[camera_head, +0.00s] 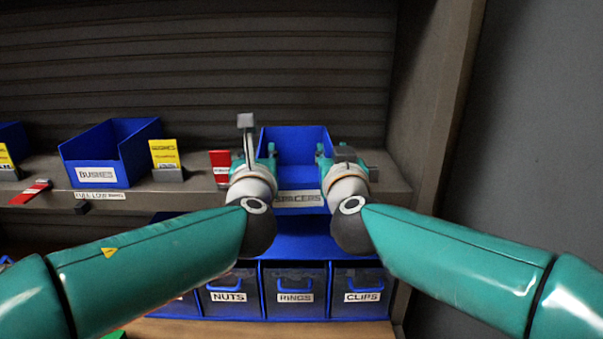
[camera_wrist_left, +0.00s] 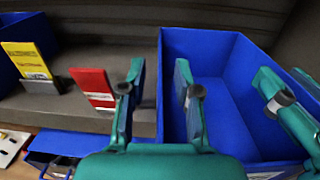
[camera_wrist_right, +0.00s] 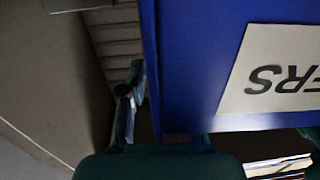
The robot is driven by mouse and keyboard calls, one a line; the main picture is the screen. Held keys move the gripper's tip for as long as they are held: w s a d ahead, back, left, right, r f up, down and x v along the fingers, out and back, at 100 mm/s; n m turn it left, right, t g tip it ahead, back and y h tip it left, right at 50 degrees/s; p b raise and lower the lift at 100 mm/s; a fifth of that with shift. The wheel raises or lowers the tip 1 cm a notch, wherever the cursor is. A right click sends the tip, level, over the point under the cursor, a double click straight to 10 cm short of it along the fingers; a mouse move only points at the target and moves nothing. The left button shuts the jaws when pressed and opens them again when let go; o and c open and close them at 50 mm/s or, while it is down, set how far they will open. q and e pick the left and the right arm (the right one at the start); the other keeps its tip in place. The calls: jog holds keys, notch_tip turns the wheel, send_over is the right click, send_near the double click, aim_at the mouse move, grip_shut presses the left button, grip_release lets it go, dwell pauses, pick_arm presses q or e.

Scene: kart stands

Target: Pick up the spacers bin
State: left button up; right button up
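The spacers bin (camera_head: 295,145), blue with a white front label, stands upright on the shelf between my two grippers. My left gripper (camera_head: 256,157) is open around the bin's left wall. In the left wrist view, one finger is outside and one inside the bin (camera_wrist_left: 225,115), with a gap at the outer finger. My right gripper (camera_head: 341,155) is at the right wall. In the right wrist view, one finger stands outside, apart from the bin (camera_wrist_right: 200,70); the other is hidden by it. Finger parts show on both sides of that wall in the left wrist view.
A red card (camera_head: 220,166) stands close to my left gripper. A bushes bin (camera_head: 98,174) and a yellow card (camera_head: 166,154) stand further left. Blue drawers labelled nuts, rings and clips (camera_head: 361,279) are below. A wooden side post (camera_head: 447,90) rises at the right.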

pick_arm(q)
grip_shut()
pick_arm(e)
grip_shut()
pick_arm(q)
jog(key=shift+r, duration=0.1)
pick_arm(e)
jog(key=shift+r, duration=0.1)
